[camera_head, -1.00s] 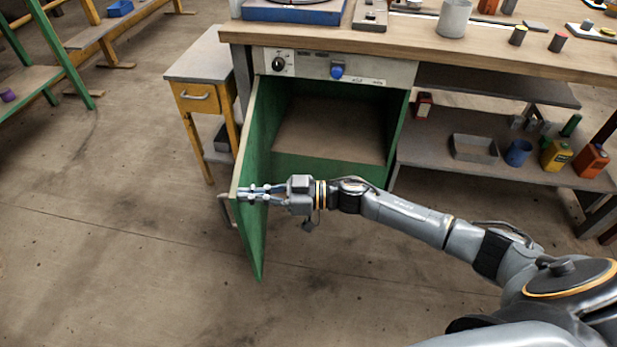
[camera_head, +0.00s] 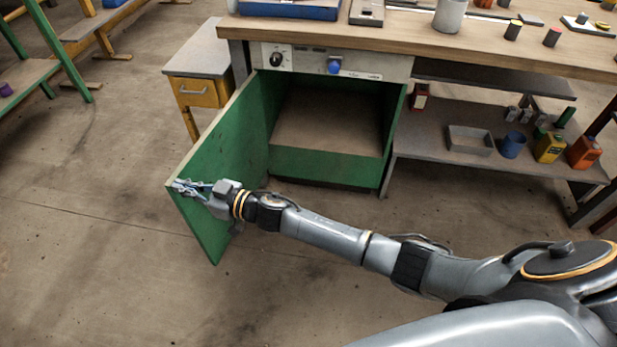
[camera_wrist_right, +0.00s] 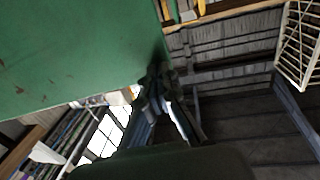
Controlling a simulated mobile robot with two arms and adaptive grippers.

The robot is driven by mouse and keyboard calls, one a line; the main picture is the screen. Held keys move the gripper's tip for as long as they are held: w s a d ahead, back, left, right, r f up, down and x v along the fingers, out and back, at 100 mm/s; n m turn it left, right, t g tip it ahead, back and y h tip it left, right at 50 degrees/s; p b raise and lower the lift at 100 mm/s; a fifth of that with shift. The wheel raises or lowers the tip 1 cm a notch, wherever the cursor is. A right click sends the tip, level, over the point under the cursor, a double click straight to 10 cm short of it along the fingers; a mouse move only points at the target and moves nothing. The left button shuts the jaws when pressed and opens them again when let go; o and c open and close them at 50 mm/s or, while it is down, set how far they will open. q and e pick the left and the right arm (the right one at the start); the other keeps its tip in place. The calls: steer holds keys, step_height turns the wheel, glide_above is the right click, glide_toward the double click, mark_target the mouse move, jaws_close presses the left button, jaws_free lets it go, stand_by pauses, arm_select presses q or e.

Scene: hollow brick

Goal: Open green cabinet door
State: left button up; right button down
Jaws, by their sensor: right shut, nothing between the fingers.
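The green cabinet door (camera_head: 226,150) stands wide open, swung out to the left from its hinge side at the cabinet's left edge. The green cabinet (camera_head: 325,165) under the workbench shows its empty brown interior. My right gripper (camera_head: 180,186) is shut and empty at the inner face of the door, near its free edge. In the right wrist view the door (camera_wrist_right: 75,50) fills the upper left, and the gripper fingers (camera_wrist_right: 155,80) are close to its edge; whether they touch it is unclear. The door's handle is hidden. My left gripper is not in view.
A small yellow drawer cabinet (camera_head: 196,92) stands behind the open door. The wooden workbench top (camera_head: 430,45) runs above the cabinet. A lower shelf (camera_head: 425,130) at right holds a grey bin (camera_head: 470,140) and bottles. The floor left of the door is clear.

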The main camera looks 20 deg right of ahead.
mark_target(167, 182)
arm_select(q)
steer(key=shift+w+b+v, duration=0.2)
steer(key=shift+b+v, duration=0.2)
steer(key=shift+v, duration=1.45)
arm_select(e)
steer(key=shift+x, duration=2.6)
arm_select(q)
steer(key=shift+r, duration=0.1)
